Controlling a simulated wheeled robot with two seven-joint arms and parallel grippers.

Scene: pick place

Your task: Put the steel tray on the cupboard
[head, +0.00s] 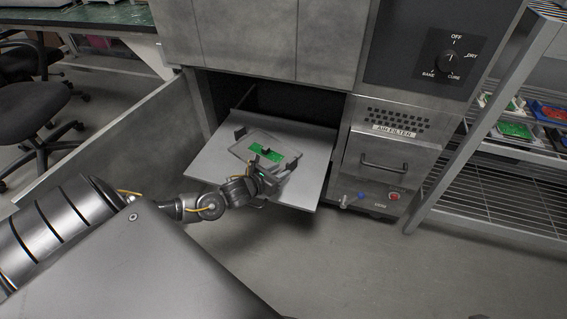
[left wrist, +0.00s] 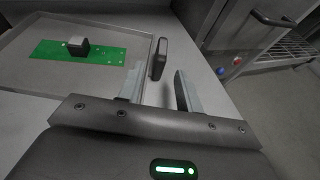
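The steel tray (head: 255,140) is a shallow light grey tray with a green circuit board (head: 264,153) and a small black block on it. It rests on a grey pull-out shelf (head: 212,160) at the front of the open low cupboard (head: 297,101). My left gripper (head: 266,172) is at the tray's near right edge. In the left wrist view, the left gripper's fingers (left wrist: 159,80) are apart, with a dark upright handle-like piece (left wrist: 159,58) beside the tray rim (left wrist: 151,50) showing between them. The fingers do not visibly clamp it. My right gripper is not in view.
A cupboard door (head: 120,137) stands open on the left. An oven-like unit with an air filter panel (head: 392,133) stands close on the right. Further right is a wire rack (head: 500,185) with coloured boards. A black chair (head: 32,112) is at the far left. The floor in front is clear.

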